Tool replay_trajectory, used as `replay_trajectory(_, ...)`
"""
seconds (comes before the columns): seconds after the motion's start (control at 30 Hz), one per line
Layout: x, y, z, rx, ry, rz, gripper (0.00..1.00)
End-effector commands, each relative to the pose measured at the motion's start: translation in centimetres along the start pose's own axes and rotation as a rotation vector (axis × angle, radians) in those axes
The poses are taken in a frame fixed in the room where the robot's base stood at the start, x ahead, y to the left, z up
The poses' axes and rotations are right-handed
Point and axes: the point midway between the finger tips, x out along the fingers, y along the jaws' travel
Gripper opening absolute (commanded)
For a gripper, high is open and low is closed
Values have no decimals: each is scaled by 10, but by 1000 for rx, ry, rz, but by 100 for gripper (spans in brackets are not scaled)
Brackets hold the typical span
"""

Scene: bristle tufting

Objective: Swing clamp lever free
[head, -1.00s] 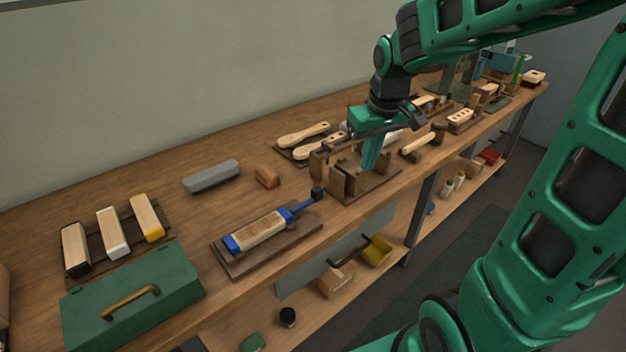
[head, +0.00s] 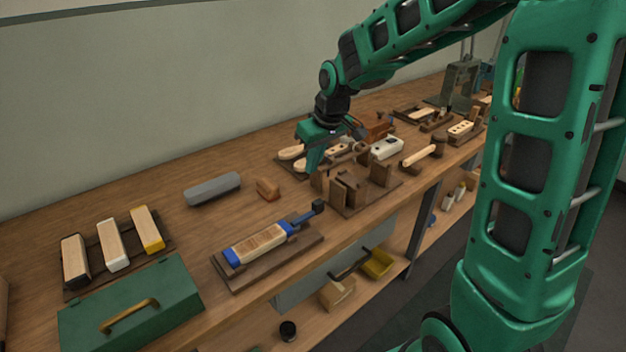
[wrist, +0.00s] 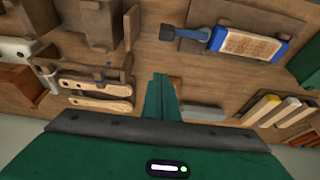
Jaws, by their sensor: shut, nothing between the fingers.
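The clamp fixture is a dark wooden board (head: 223,272) at the bench's front edge, holding a pale wooden block (head: 258,243) with blue ends. A blue lever (head: 299,221) with a black knob (head: 318,206) sticks out at its right end. In the wrist view the blue-ended block (wrist: 250,45) and the black knob (wrist: 167,32) show at the top. My gripper (head: 311,172) is shut and empty. It hangs above the bench, behind the knob and apart from it, near two wooden brush handles. Its green fingers (wrist: 161,80) point up in the wrist view.
An upright wooden block fixture (head: 377,200) stands just right of the knob. The brush handles (head: 291,152) lie on a dark tray behind my gripper. A grey bar (head: 212,188) and a small brown block (head: 268,189) lie to the left. A green box (head: 95,295) stands front left.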

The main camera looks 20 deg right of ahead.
Motion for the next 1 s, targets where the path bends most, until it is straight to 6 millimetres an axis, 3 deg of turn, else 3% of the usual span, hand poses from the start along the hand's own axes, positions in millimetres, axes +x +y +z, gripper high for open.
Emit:
replay_trajectory(0.6, 95, 0, 1, 0, -3, -1, 0)
replay_trajectory(1.0, 81, 0, 36, 1, 0, 1, 0)
